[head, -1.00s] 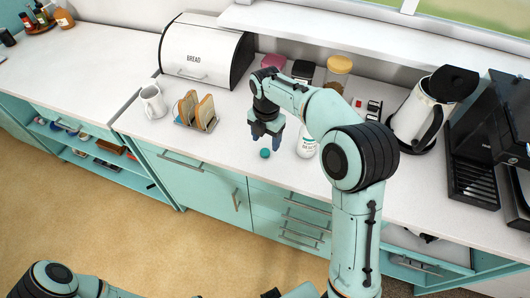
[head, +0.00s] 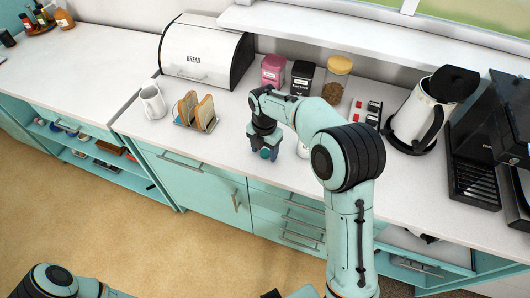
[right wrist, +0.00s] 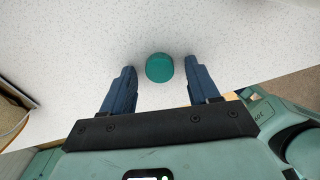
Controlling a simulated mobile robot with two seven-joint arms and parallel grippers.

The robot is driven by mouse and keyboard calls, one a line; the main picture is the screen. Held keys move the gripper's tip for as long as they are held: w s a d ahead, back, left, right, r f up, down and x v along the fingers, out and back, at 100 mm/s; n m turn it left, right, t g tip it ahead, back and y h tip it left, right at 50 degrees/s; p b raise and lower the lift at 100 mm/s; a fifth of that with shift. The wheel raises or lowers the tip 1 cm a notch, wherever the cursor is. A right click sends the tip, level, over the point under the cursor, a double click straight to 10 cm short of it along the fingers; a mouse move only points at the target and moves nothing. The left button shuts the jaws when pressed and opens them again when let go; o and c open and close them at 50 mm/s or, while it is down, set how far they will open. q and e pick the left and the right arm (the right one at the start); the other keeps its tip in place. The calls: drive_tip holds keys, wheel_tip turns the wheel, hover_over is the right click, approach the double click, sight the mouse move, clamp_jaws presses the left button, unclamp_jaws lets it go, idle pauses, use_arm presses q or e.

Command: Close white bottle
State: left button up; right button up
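The teal cap (right wrist: 159,68) lies on the white counter. In the right wrist view it sits between the tips of my right gripper (right wrist: 160,85), with a gap to each finger. The right gripper (head: 265,152) is open and points down over the cap (head: 265,153) in the head view. The white bottle (head: 303,149) stands upright on the counter just right of that gripper, mostly hidden behind my right arm.
A toast rack (head: 197,112) and white mug (head: 152,101) stand to the left, before the bread box (head: 205,52). Pink (head: 273,70) and black (head: 301,77) canisters and a jar (head: 336,80) stand behind. A white kettle (head: 428,110) is at right.

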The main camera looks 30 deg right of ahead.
sight(264, 152)
drive_tip(key=c, duration=0.9)
use_arm(q)
drive_tip(key=w+r+p, duration=0.3)
drive_tip(key=w+r, duration=0.1)
drive_tip(key=shift+w+r+t, duration=0.2)
drive_tip(key=shift+r+t, duration=0.1)
drive_tip(key=shift+r, duration=0.05)
use_arm(e)
wheel_tip(264, 152, up, 20)
